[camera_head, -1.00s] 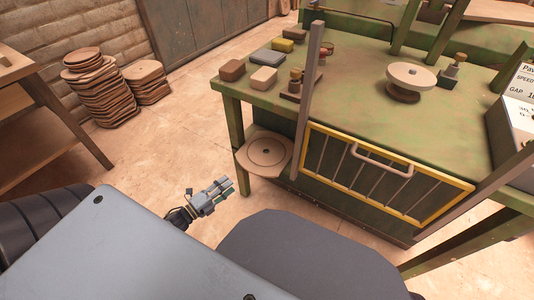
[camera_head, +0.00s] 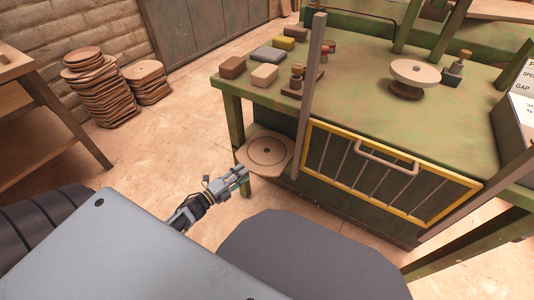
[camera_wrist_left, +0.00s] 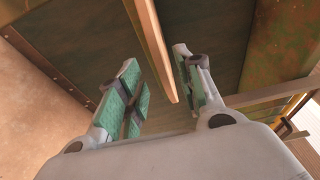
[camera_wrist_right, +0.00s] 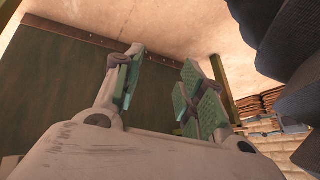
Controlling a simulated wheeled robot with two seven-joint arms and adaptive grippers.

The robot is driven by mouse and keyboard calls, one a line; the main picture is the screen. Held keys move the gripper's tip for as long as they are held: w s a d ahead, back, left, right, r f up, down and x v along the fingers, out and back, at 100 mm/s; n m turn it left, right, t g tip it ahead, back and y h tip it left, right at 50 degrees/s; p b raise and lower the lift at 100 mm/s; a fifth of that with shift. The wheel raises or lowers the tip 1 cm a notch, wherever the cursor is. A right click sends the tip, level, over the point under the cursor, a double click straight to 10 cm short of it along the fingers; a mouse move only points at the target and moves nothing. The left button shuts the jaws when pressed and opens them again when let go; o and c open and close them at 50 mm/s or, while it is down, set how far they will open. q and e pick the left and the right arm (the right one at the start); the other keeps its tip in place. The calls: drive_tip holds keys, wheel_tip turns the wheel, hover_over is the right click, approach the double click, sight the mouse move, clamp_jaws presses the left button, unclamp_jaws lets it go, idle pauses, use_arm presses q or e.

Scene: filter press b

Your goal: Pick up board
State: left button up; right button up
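My left gripper (camera_head: 241,174) is at the board's near left edge. Its fingers (camera_wrist_left: 157,60) are open, with a gap on each side of the strip. My right gripper (camera_wrist_right: 163,62) is open and empty under a dark green panel; it is hidden in the head view.
The green table (camera_head: 365,110) carries several small blocks and a round pale knob (camera_head: 414,72). A grey upright post (camera_head: 309,95) and a yellow-framed barred guard (camera_head: 385,176) stand right of the board. Stacked plates (camera_head: 92,90) lie on the floor. Floor left of the board is clear.

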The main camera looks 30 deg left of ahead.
sight(251, 166)
use_arm(q)
drive_tip(key=shift+w+d, duration=0.15)
drive_tip(key=shift+w, duration=0.2)
use_arm(e)
drive_tip(key=shift+f, duration=0.2)
use_arm(q)
drive_tip(key=shift+w, duration=0.1)
drive_tip(key=b+x, duration=0.2)
drive_tip(key=x, duration=0.1)
drive_tip(key=shift+w+d, duration=0.1)
drive_tip(key=shift+x, duration=0.85)
drive_tip(key=shift+r, duration=0.1)
use_arm(e)
drive_tip(key=f, duration=0.3)
drive_tip(key=shift+w+a+f+t, duration=0.1)
drive_tip(key=shift+a+f+t, duration=0.05)
drive_tip(key=shift+a+t, duration=0.2)
use_arm(q)
clamp_jaws()
